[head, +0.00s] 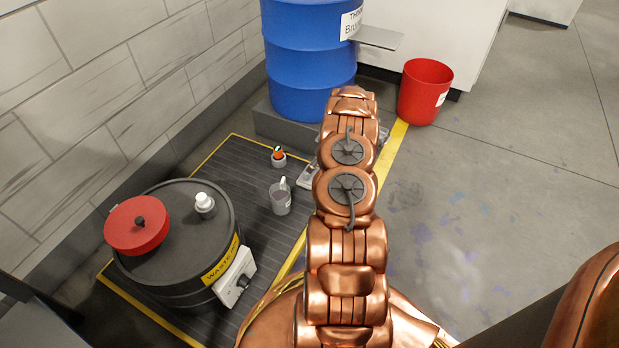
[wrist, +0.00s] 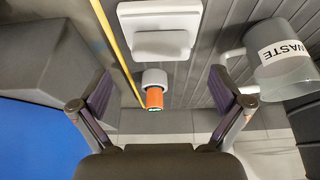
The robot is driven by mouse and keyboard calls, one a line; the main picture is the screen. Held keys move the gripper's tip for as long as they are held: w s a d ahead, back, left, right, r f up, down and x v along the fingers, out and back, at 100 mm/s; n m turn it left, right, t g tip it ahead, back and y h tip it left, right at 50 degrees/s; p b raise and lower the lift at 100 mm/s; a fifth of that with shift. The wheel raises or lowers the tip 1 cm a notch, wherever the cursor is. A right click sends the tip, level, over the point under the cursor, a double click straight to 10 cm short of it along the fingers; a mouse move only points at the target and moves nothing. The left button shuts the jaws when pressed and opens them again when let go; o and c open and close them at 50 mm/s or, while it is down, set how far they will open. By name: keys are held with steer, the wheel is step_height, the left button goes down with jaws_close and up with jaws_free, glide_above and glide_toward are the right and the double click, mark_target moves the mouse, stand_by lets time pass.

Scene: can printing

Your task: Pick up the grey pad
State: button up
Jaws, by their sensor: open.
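A pale grey, flat pad-like piece (wrist: 160,44) sits at the edge of a white tray (wrist: 160,13) at the top of the wrist view. I cannot tell for sure that it is the grey pad. In the head view, a pale tray-like edge (head: 308,176) shows beside my arm, which hides the rest. My gripper (wrist: 159,78) is open in the wrist view, its two dark fingers wide apart with nothing between their pads held. The pale piece lies beyond the fingertips, roughly centred between them. The gripper is hidden behind my arm in the head view.
An orange-topped item in a white cup (wrist: 154,78) stands near the tray. A jug labelled WASTE (wrist: 285,65) is at the right. The head view shows a black waste drum (head: 170,265) with a red lid, a blue drum (head: 305,60) and a red bin (head: 424,92).

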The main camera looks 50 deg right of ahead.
mark_target(306, 179)
steer(key=b+x, duration=0.2)
steer(key=x, duration=0.3)
steer(key=shift+w+a+f+b, duration=0.1)
steer(key=shift+a+f+b, duration=0.05)
steer(key=shift+f+b, duration=0.15)
steer(key=shift+w+f, duration=0.25)
steer(key=shift+f, duration=0.05)
steer(key=c, duration=1.2)
